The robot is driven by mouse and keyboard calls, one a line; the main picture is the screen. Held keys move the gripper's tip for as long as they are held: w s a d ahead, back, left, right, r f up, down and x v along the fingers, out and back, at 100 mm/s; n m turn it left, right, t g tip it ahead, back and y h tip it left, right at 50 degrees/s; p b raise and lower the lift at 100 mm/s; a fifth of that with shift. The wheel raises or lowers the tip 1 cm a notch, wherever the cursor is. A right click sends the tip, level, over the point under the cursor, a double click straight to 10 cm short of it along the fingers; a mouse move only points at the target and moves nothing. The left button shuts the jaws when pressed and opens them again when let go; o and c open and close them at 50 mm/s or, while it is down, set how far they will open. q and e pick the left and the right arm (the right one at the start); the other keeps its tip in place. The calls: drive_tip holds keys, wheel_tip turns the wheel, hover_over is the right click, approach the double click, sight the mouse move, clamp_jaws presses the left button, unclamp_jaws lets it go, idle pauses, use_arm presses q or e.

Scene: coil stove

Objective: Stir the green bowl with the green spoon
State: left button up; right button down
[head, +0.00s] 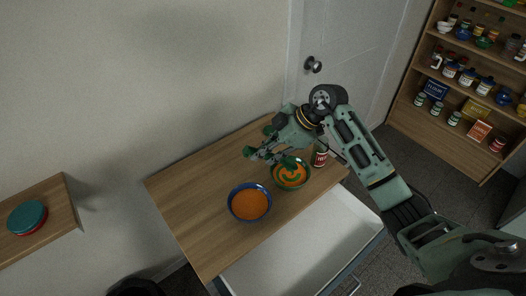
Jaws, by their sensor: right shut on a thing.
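The green bowl (276,183) stands on the wooden counter top, holding orange contents with a green curved shape in them. My right gripper (268,154) is just above and to the left of the bowl, at its far rim. It is shut on the green spoon (290,161), which is small here and partly hidden by the fingers. I cannot tell clearly how deep the spoon reaches into the bowl. My left gripper is not in view.
A blue bowl (233,212) with orange contents stands in front and left of the green bowl. A red can (320,158) stands close to its right. An open drawer (285,262) juts out below the counter (190,200). The counter's left part is clear. Shelves (450,138) hold jars at right.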

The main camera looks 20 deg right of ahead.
drive_tip(key=shift+d+f+b, duration=0.15)
drive_tip(key=shift+f+b, duration=0.2)
drive_tip(key=shift+f, duration=0.5)
drive_tip(key=shift+d+f+b, duration=0.2)
drive_tip(key=shift+f+b, duration=0.25)
drive_tip(key=shift+f, duration=1.1)
